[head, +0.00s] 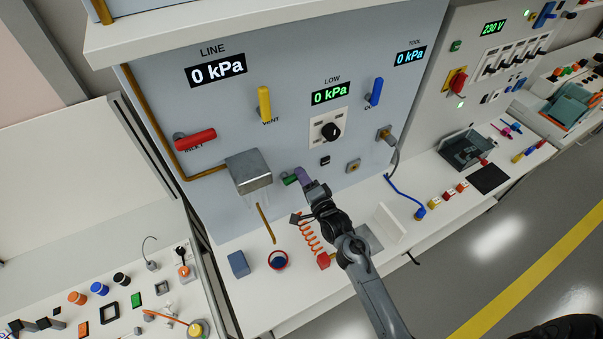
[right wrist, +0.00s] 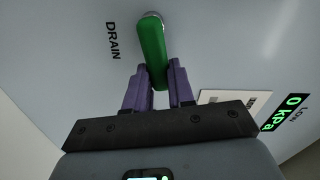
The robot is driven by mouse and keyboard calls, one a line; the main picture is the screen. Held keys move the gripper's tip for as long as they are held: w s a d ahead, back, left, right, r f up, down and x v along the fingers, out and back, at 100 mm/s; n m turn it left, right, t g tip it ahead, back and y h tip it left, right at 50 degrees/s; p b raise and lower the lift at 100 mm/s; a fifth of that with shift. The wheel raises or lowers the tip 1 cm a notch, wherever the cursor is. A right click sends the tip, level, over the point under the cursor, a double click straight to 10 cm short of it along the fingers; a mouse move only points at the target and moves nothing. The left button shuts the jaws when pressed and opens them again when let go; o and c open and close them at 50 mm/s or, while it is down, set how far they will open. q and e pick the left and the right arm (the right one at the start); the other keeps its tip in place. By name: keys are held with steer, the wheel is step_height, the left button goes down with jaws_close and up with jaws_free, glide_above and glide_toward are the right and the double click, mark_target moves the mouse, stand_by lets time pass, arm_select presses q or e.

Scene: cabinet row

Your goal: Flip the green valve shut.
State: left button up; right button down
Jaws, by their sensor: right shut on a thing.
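The green valve (head: 289,180) is a lever handle on the light blue-grey panel, right of the metal box. In the head view only its left part shows; my right gripper (head: 303,176) hides the rest. In the right wrist view the green handle (right wrist: 152,52) runs from its round mount down between the purple fingers of my right gripper (right wrist: 160,85). The fingers are shut on the handle's free end. The label DRAIN (right wrist: 112,40) is beside it. My left gripper is not in view.
A metal box (head: 249,172) juts out left of the valve. Red (head: 195,139), yellow (head: 264,103) and blue (head: 376,92) levers are higher on the panel. An orange coiled hose (head: 310,235) and a red-rimmed cup (head: 278,260) are on the ledge below. The line, low and tool displays read 0 kPa.

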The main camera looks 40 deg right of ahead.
steer(key=m, duration=0.1)
steer(key=f+m, duration=0.1)
steer(key=shift+m+p, duration=0.3)
steer(key=shift+p, duration=0.1)
steer(key=shift+f, duration=0.1)
steer(key=c, duration=1)
jaws_free()
steer(key=shift+d, duration=0.1)
steer(key=shift+o, duration=0.2)
steer(key=s+a+p, duration=0.1)
steer(key=s+p, duration=0.5)
steer(key=s, duration=0.4)
steer(key=shift+s+a+p, duration=0.3)
steer(key=shift+s+p, duration=0.05)
